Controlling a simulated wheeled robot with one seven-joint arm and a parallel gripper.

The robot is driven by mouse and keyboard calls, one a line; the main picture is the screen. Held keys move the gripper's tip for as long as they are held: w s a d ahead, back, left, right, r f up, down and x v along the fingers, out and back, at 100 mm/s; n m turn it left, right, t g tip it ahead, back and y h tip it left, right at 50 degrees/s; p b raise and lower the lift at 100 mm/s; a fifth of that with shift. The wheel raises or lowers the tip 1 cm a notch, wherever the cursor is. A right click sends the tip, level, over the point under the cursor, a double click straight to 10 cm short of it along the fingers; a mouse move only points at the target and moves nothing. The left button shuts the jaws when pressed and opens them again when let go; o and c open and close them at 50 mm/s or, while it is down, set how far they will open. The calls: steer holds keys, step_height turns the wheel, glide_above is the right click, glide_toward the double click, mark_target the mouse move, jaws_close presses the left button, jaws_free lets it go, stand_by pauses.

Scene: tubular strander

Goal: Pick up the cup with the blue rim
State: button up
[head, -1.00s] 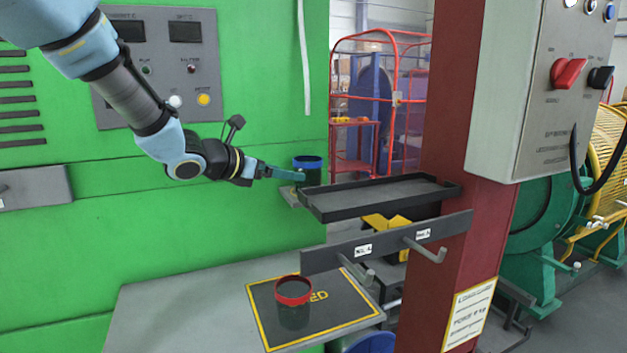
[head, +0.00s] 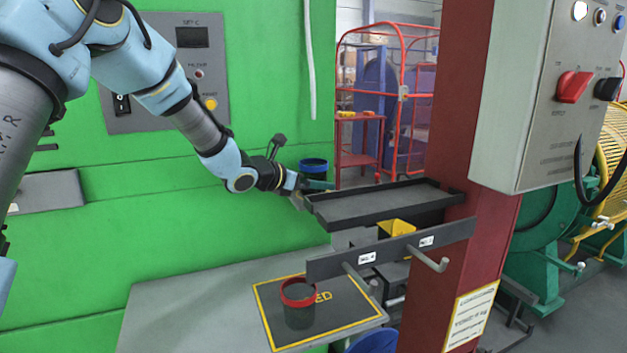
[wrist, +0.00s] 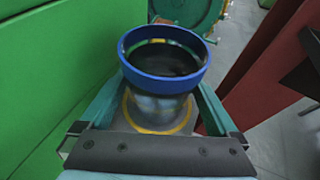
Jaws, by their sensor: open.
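The cup with the blue rim (head: 313,165) stands upright at the left end of the black tray, near the green cabinet. In the wrist view the cup (wrist: 163,84) is between the two teal fingers of my gripper (wrist: 160,108), one on each side. It stands on a small surface with a yellow ring. My gripper (head: 318,185) is open around the cup; whether a finger touches it I cannot tell. The cup's lower part is hidden in the head view by a finger and the tray.
A black tray (head: 385,217) on the red column (head: 447,215) lies just right of my gripper. Below it is a rail with hooks (head: 390,251). A cup with a red rim (head: 299,303) stands on the marked mat of the grey table (head: 190,308). The green cabinet (head: 140,225) is close behind.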

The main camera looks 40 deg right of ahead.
steer(key=shift+c, duration=0.2)
steer(key=c, duration=1.4)
steer(key=shift+r+b, duration=0.15)
steer(key=shift+b, duration=0.15)
